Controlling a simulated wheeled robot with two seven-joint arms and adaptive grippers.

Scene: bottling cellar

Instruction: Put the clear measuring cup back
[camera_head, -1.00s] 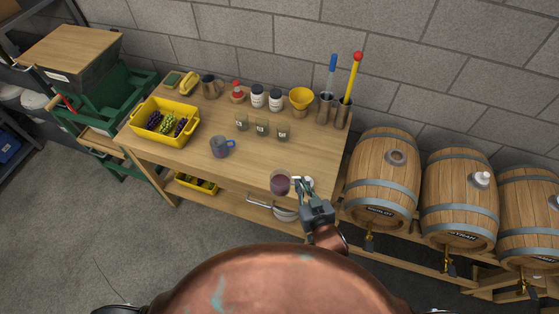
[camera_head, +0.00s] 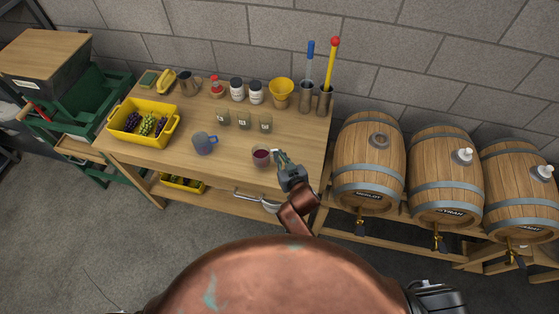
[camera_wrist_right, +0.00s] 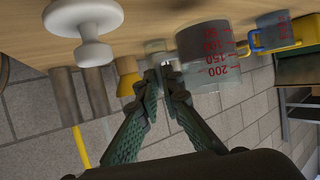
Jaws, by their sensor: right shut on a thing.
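The clear measuring cup (camera_head: 261,157) holds dark red liquid and is over the front right part of the bench. In the right wrist view it (camera_wrist_right: 208,60) appears upside down, with red volume marks facing me. My right gripper (camera_head: 279,156) is at the cup's right side. Its fingertips (camera_wrist_right: 166,70) are closed on a pale part beside the cup wall, which looks like its handle. The cup looks upright; I cannot tell whether its base touches the bench. My left gripper is not in view.
A blue-handled cup (camera_head: 203,144) stands left of the clear cup. Several small glass jars (camera_head: 243,121) stand behind it. A yellow crate of grapes (camera_head: 121,139) is at left. A white bung (camera_wrist_right: 85,27) stands near my gripper. Barrels (camera_head: 367,170) are at right.

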